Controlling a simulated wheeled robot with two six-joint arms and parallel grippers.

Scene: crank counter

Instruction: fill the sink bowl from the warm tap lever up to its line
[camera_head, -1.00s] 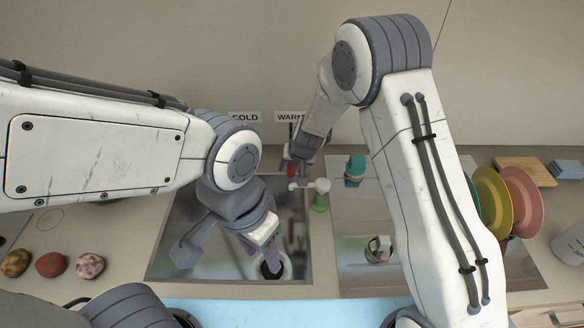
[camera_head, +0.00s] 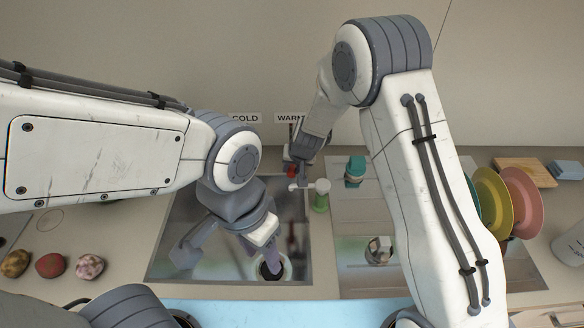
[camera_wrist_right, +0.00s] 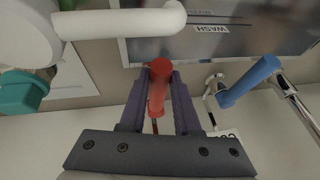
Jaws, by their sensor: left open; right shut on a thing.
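The steel sink bowl (camera_head: 160,262) is at the left of the counter in the head view. Its fill line and any water level cannot be made out. My right gripper (camera_wrist_right: 158,92) is shut on the red warm tap lever (camera_wrist_right: 160,72); in the head view, the lever (camera_head: 291,171) is partly hidden by that gripper, below the WARM label. The white spout (camera_wrist_right: 120,22) runs across the top of the right wrist view. My left gripper (camera_head: 228,258) is open and empty over the bowl, near a dark round opening with a pale rim (camera_head: 273,269).
A blue lever (camera_wrist_right: 250,82) stands right of the red one in the right wrist view. A green bottle (camera_head: 321,196) and a teal object (camera_head: 355,168) stand right of the bowl. A second basin (camera_head: 350,250) lies behind my right arm. Plates (camera_head: 522,200) stand far right.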

